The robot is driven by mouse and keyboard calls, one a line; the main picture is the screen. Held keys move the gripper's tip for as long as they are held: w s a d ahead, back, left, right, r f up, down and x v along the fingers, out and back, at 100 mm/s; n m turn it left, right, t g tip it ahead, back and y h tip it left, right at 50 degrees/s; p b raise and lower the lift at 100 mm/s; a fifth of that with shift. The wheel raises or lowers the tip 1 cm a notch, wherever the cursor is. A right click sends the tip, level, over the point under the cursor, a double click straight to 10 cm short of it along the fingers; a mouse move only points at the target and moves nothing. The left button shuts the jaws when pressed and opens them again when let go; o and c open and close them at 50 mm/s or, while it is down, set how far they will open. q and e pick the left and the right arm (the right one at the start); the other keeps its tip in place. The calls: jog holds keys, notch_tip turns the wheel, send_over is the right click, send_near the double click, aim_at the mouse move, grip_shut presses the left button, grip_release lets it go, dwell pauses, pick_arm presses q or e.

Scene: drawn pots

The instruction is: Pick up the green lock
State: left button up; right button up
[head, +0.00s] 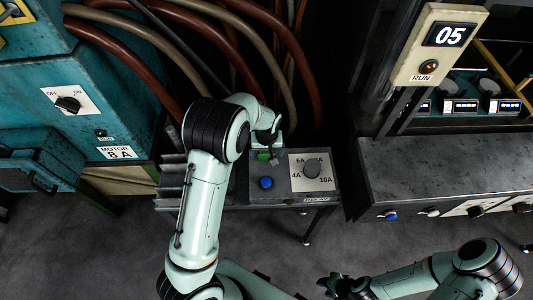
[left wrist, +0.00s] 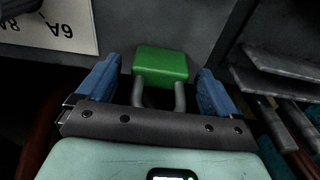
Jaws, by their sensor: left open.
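The green lock (left wrist: 160,64) lies between the two blue fingers of my left gripper (left wrist: 155,82) in the left wrist view, with a gap on each side. Its grey shackle points toward the gripper's palm. The left gripper is open and is not closed on the lock. My right gripper (head: 334,286) is low in the head view, far from the lock; its jaws are too small to read.
Thick hoses (head: 298,60) hang behind. A teal motor cabinet (head: 60,60) stands left, and a metal bench (head: 440,165) stands right. Dark floor is open in front.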

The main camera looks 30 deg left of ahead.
pick_arm(q)
jog(key=c, duration=1.2)
jog(key=shift+r, duration=0.1)
jog(key=shift+c, duration=0.2)
